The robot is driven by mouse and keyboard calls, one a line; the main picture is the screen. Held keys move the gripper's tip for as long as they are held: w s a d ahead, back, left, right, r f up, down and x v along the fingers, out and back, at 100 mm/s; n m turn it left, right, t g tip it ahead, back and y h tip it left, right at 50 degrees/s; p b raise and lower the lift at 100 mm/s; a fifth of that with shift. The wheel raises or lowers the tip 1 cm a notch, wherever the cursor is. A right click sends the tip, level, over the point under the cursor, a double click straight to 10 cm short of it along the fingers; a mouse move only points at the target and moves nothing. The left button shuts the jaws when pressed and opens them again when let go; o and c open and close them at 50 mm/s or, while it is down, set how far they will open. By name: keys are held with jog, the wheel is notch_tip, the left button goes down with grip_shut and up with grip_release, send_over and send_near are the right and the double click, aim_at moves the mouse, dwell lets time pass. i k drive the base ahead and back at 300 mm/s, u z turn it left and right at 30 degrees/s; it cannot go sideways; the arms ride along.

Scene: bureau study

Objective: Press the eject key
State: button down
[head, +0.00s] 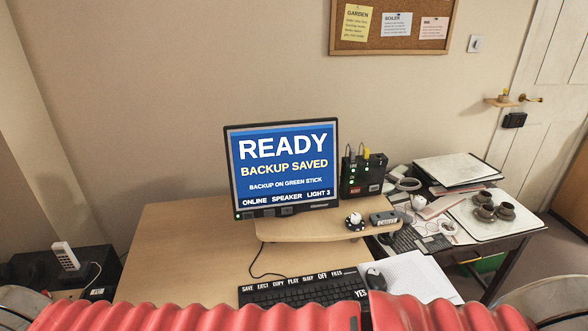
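A black keyboard (300,290) lies at the front of the desk, below the monitor. A row of white labels runs along its back edge, and the EJECT label (263,286) is second from the left, between SAVE and COPY. A YES label sits at its right end. The lower edge of the keyboard is partly hidden by my red ribbed body part. The monitor (284,165) reads READY, BACKUP SAVED and BACKUP ON GREEN STICK, with ONLINE, SPEAKER and LIGHT 3 below. My gripper is not in view.
A mouse (375,279) and white paper (418,276) lie right of the keyboard. A black box (362,176) with green lights and plugged sticks stands right of the monitor. A side table holds cups (485,209) and papers. The desk left of the keyboard (170,260) is clear.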

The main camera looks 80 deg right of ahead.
aim_at(263, 285)
jog(key=z, duration=2.85)
